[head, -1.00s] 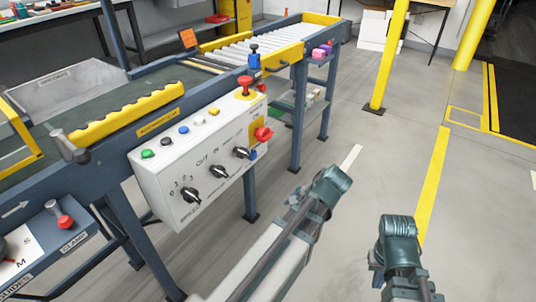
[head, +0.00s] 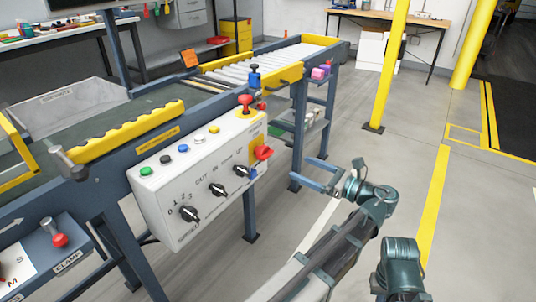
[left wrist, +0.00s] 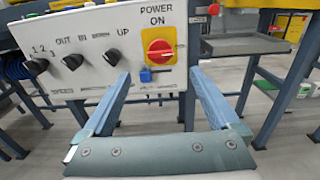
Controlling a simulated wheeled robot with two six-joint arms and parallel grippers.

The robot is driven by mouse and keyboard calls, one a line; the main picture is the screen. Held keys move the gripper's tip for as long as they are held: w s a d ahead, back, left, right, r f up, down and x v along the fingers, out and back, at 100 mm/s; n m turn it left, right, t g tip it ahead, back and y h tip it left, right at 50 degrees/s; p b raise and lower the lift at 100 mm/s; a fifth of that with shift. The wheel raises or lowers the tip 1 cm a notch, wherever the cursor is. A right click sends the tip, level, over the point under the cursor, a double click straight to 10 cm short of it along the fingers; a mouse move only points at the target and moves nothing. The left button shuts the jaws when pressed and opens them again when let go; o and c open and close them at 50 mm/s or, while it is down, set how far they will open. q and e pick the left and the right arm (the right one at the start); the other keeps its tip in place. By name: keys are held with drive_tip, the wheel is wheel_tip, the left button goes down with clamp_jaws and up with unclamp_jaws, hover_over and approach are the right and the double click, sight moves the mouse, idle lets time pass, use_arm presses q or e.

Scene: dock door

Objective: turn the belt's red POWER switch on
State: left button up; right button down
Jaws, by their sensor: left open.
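The red POWER switch (head: 263,152) is a rotary knob on a yellow plate at the right end of the white control panel (head: 150,200). In the left wrist view the red knob (left wrist: 160,50) sits under the words POWER ON, with a pale bar across it. My left gripper (head: 307,172) is open and empty, to the right of the panel and apart from the switch. In the left wrist view its fingers (left wrist: 158,75) point toward the panel, and the knob shows just above the gap between the tips. My right gripper is out of view.
A red mushroom button (head: 245,102) stands on the panel's top. Black knobs (head: 189,214) are left of the switch, and a small blue part (left wrist: 146,76) is just below it. The conveyor's frame legs (head: 250,215) stand close by.

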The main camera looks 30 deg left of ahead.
sight(270, 154)
use_arm(q)
drive_tip(key=a, duration=0.9)
drive_tip(key=w+a, duration=0.1)
drive_tip(key=a, duration=0.3)
drive_tip(key=shift+a, duration=0.15)
drive_tip(key=c, duration=1.4)
